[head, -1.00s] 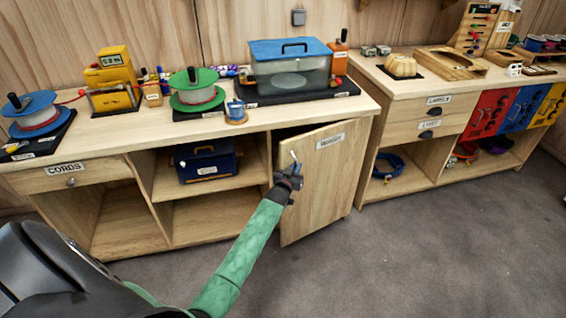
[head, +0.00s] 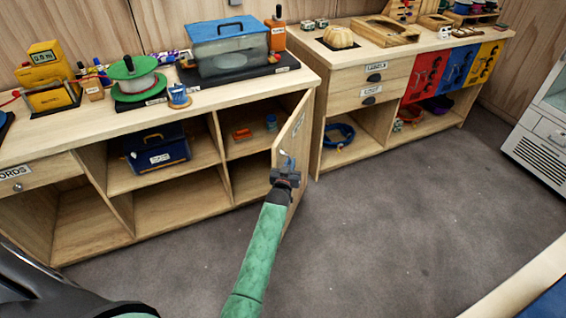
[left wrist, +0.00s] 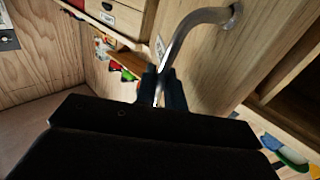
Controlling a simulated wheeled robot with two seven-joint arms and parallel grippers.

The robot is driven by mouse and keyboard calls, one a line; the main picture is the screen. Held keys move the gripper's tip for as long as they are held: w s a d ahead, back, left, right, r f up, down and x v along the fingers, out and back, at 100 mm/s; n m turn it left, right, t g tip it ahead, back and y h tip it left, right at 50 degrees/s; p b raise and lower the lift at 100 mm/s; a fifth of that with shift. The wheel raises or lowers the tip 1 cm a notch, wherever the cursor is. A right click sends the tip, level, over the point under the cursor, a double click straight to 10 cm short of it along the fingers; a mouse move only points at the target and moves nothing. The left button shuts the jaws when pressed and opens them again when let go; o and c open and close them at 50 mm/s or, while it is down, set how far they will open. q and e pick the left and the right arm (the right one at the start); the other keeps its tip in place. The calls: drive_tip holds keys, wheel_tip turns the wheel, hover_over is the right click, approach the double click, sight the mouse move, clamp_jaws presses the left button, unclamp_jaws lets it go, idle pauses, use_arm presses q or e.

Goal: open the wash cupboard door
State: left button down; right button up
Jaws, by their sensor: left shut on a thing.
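The wash cupboard door (head: 292,144) is a pale wooden door with a label near its top. It stands swung well out from the cabinet, seen nearly edge-on in the head view. My left gripper (head: 285,172) is at the door's handle side. In the left wrist view the curved metal door handle (left wrist: 192,28) runs down between the fingers of my left gripper (left wrist: 160,88), which is shut on it. Inside the open cupboard I see a red-orange item (head: 242,134) and a small blue item (head: 271,122) on a shelf. My right gripper is not in view.
The countertop (head: 120,118) carries spools, a yellow device and a clear tub with a blue lid (head: 230,48). A second cabinet (head: 340,105) with drawers stands to the right. The grey floor (head: 400,220) in front is clear.

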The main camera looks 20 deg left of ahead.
use_arm(q)
drive_tip(key=shift+d, duration=0.25)
drive_tip(key=c, duration=1.9)
unclamp_jaws()
drive_tip(key=shift+w, duration=0.1)
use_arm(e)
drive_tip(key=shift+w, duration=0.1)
